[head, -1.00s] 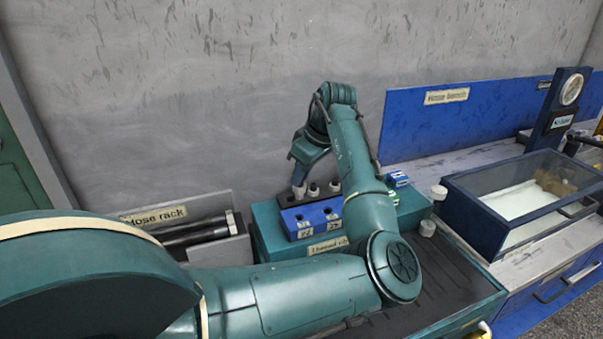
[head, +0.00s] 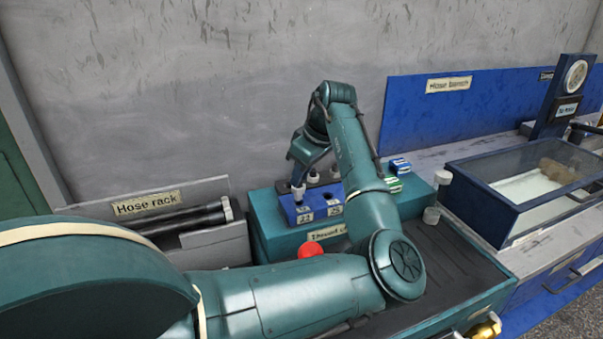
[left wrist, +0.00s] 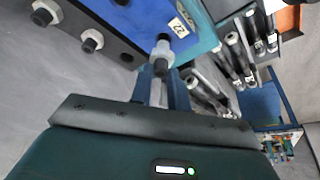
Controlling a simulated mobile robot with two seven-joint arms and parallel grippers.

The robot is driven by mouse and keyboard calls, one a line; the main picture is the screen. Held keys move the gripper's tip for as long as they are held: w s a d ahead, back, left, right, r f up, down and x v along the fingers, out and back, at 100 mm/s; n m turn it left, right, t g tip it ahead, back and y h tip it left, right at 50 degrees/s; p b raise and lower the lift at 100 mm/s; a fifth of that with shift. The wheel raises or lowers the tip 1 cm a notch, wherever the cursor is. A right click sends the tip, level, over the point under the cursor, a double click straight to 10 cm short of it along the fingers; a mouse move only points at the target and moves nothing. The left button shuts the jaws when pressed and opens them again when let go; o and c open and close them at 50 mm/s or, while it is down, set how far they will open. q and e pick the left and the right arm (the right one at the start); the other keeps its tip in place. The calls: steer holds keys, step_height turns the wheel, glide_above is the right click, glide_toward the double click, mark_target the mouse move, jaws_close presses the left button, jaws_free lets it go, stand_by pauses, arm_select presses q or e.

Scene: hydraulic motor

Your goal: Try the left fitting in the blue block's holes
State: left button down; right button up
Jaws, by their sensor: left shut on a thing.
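The blue block (head: 318,212) stands on the green thread-check stand, with numbered labels on its front. My left gripper (head: 298,187) is at the block's left part, pointing down. It is shut on a grey fitting with a hex nut (left wrist: 163,52), which is at the blue block's face (left wrist: 148,16) in the left wrist view. I cannot tell whether its tip is in a hole or just above it. Two other fittings (left wrist: 92,40) (left wrist: 46,12) stand in a dark strip behind the block. My right gripper is not in view.
A green block (head: 394,185) and a small blue block (head: 400,165) lie on the stand's right. A red button (head: 311,250) is in front. The hose rack (head: 215,243) is at left; a glass-topped tank (head: 510,205) is at right.

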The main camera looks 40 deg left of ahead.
arm_select(q)
steer(key=shift+f+p, duration=0.3)
steer(key=shift+f, duration=0.1)
stand_by(0.3)
steer(key=shift+f, duration=0.55)
stand_by(0.8)
steer(key=shift+r, duration=0.1)
steer(key=shift+r+p, duration=0.25)
steer(key=shift+p, duration=0.5)
steer(key=shift+r+p, duration=0.2)
steer(key=shift+p, duration=0.5)
steer(key=shift+f, duration=0.6)
stand_by(1.2)
steer(key=shift+r+p, duration=2.6)
steer(key=shift+p, duration=0.2)
